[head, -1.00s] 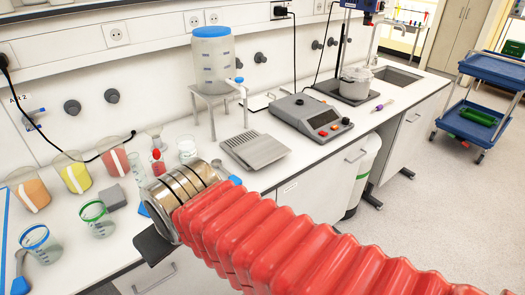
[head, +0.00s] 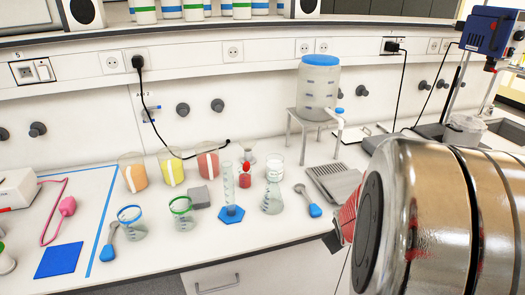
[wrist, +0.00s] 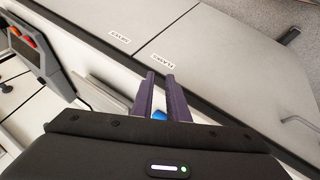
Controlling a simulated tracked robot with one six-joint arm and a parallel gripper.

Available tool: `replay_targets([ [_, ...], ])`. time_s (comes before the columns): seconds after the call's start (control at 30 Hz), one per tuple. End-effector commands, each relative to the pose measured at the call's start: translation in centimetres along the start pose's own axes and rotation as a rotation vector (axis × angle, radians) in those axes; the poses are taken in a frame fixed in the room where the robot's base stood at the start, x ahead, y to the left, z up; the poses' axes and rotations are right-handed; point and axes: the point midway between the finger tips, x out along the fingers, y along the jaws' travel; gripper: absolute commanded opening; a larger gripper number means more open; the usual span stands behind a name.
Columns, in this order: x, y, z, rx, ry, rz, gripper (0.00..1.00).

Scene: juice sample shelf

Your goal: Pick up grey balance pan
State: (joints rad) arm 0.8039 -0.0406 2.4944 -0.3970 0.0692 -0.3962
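A flat grey ridged tray (head: 335,183), the thing most like a balance pan, lies on the bench left of my arm in the head view. A grey plate edge, probably the same tray, shows at left in the wrist view (wrist: 98,90). A smaller grey block (head: 200,197) stands among the beakers; I cannot tell for certain which is the pan. My gripper (wrist: 160,76) shows two dark fingers with a narrow gap above the bench edge, nothing clearly held. A blue patch, perhaps the spoon handle, shows between them. My arm hides the right of the head view.
A lidded tank (head: 319,85) on a stand is behind. Several beakers stand farther left. Drawers lie below the bench edge.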

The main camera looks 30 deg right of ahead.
Motion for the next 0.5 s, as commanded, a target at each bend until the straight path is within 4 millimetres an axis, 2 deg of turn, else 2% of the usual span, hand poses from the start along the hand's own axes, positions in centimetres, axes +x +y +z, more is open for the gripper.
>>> replay_targets([
  [0.03,1.3,0.8,1.6,0.001,-0.013,0.005,0.14],
  [0.1,2.7,1.9,2.9,-0.019,-0.003,0.018,0.14],
  [0.3,5.8,4.7,3.4,-0.202,0.118,0.101,0.14],
  [0.5,7.8,6.3,4.3,-0.348,0.232,0.177,0.14],
])
